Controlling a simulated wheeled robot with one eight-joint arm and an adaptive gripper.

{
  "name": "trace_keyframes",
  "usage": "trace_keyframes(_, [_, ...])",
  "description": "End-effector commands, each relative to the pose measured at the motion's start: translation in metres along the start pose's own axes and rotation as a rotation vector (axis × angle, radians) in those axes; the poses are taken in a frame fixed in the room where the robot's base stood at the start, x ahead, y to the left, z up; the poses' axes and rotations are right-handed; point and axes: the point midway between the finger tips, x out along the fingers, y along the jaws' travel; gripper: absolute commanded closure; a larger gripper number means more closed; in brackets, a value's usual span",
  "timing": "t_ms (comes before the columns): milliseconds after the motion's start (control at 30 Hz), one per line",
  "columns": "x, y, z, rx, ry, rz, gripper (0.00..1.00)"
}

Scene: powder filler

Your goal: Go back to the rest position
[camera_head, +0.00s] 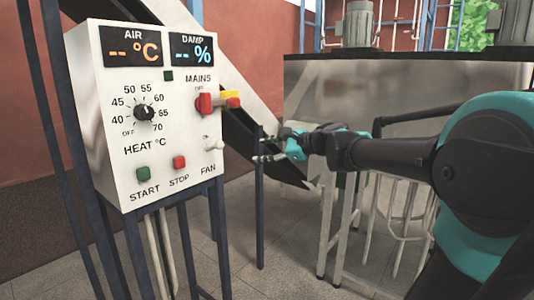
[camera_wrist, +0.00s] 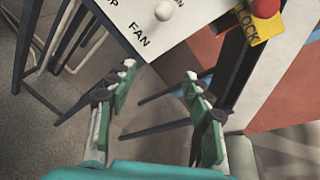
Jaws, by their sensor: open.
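My gripper (camera_head: 270,146) is open and empty, just right of the white control box (camera_head: 95,110) in the head view. In the wrist view its two green-padded fingers (camera_wrist: 152,100) are spread wide, with floor and dark frame bars between and beyond them. The FAN toggle also appears in the wrist view (camera_wrist: 164,10), apart from the fingers.
Blue legs (camera_head: 219,225) carry the box. A dark-edged sloping chute (camera_head: 265,150) runs behind it. A large grey metal tank (camera_head: 385,100) with a motor (camera_head: 358,24) stands behind my arm, and a white tubular frame (camera_head: 335,230) stands below. Tiled floor (camera_head: 285,265) is open in front.

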Motion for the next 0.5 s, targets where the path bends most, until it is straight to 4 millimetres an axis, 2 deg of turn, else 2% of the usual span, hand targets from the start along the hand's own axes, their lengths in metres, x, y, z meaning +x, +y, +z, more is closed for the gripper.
trace_keyframes(33, [-0.003, 0.029, -0.023, -0.113, 0.054, 0.043, 0.49])
trace_keyframes(100, [-0.008, 0.066, -0.054, -0.277, 0.126, 0.114, 0.49])
trace_keyframes(267, [-0.033, 0.147, -0.125, -0.643, 0.271, 0.310, 0.49])
trace_keyframes(367, [-0.057, 0.197, -0.169, -0.862, 0.345, 0.459, 0.49])
trace_keyframes(500, [-0.100, 0.259, -0.224, -1.146, 0.422, 0.699, 0.49])
